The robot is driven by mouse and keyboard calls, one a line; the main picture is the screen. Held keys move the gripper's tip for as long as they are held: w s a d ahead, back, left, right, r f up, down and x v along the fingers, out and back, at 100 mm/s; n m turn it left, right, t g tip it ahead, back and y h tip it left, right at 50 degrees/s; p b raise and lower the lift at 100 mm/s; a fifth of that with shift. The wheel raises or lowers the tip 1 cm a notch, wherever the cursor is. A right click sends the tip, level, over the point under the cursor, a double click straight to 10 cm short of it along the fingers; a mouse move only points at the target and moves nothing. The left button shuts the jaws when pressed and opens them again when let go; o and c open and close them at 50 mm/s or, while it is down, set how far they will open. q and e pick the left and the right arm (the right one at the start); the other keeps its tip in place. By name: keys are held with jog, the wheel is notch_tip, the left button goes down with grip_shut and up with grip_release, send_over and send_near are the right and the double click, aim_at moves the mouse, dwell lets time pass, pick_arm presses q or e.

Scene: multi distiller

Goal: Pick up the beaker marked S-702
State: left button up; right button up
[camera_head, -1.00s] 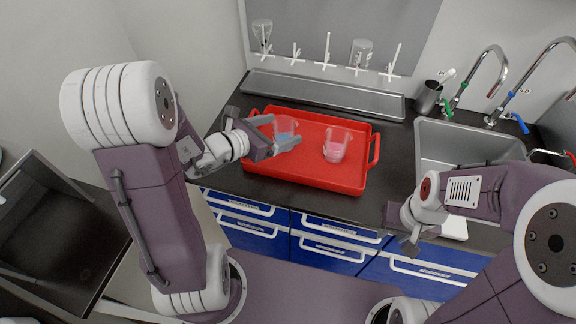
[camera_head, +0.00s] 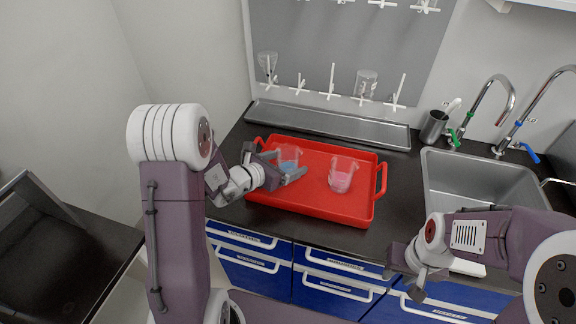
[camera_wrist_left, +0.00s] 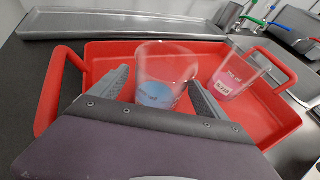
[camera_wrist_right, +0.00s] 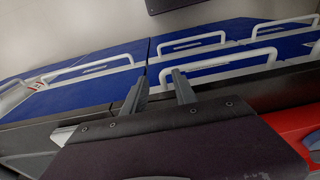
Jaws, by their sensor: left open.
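A clear beaker with blue liquid (camera_head: 289,155) stands in the red tray (camera_head: 330,212), on its left side. A clear beaker with pink liquid (camera_head: 342,174) stands to its right in the same tray. Both carry small labels in the left wrist view, too small to read surely; the blue one (camera_wrist_left: 160,62) is nearer and the pink one (camera_wrist_left: 232,76) is further right. My left gripper (camera_head: 277,168) is open at the blue beaker, with one finger on either side of it in the left wrist view. I cannot tell if they touch. My right gripper (camera_head: 405,284) is open and empty by the counter's front edge.
The tray sits on a black counter (camera_head: 228,208) above blue drawers (camera_head: 325,285). A sink (camera_head: 480,185) with taps and a metal cup (camera_head: 434,127) are at the right. A peg rack with glassware (camera_head: 366,84) hangs behind a metal trough (camera_head: 330,124).

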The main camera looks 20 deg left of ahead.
pick_arm(q)
jog(key=shift+w+d+f, duration=0.25)
jog(key=shift+w+f, duration=0.05)
jog(key=shift+w, duration=0.3)
jog(key=shift+s, duration=0.1)
jog(key=shift+c, duration=0.9)
jog(key=shift+r, duration=0.1)
jog(key=c, duration=1.4)
jog(key=shift+c, duration=0.2)
notch_tip(320, 180, up, 10)
jog(key=p, duration=0.2)
